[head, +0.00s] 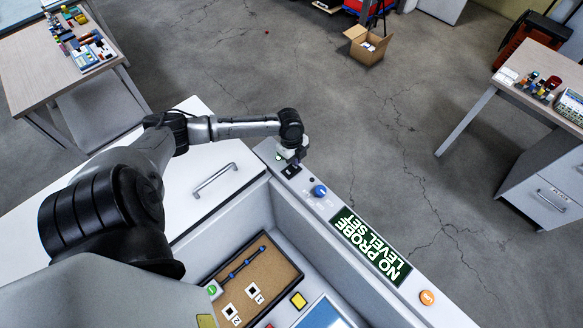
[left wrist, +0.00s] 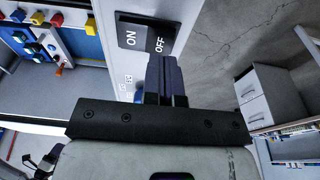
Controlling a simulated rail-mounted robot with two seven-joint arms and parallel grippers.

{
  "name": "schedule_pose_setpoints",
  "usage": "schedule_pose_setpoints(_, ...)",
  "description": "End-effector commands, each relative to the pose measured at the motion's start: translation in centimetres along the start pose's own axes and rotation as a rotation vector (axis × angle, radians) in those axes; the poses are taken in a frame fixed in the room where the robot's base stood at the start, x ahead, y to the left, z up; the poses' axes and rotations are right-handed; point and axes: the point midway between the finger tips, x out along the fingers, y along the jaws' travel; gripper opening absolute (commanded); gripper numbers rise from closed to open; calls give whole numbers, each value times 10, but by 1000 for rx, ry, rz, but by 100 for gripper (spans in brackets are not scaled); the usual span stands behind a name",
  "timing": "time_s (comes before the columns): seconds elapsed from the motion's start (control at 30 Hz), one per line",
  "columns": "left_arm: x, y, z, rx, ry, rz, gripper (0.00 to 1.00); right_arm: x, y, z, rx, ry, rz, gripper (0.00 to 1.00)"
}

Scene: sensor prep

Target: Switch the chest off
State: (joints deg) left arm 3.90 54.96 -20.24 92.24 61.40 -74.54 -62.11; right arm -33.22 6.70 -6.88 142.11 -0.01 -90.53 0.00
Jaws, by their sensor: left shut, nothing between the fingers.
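The chest is a large white box whose front rim (head: 335,208) carries a control strip. A black rocker switch (head: 291,171) sits at the upper left end of that strip. In the left wrist view the switch (left wrist: 146,34) shows ON on its left half and OFF on its right half. Which half is pressed in, I cannot tell. My left gripper (head: 293,158) is shut and empty, just by the switch. In the left wrist view its fingertips (left wrist: 163,60) overlap the lower edge of the OFF half; contact is unclear. My right gripper is not in view.
The strip also holds a blue knob (head: 319,191), a lit green display (head: 370,245) reading NO PROBE LEVEL SET, and an orange button (head: 427,297). A white lid with a handle (head: 215,179) lies left. A cork-lined tray (head: 255,275) is inside the chest.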

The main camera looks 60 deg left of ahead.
Motion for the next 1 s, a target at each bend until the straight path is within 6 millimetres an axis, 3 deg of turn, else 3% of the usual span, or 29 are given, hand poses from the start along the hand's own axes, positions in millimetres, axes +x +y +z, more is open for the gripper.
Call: schedule_pose_setpoints(1.0, 8, 0, 1, 0, 0, 0, 0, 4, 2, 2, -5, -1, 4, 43)
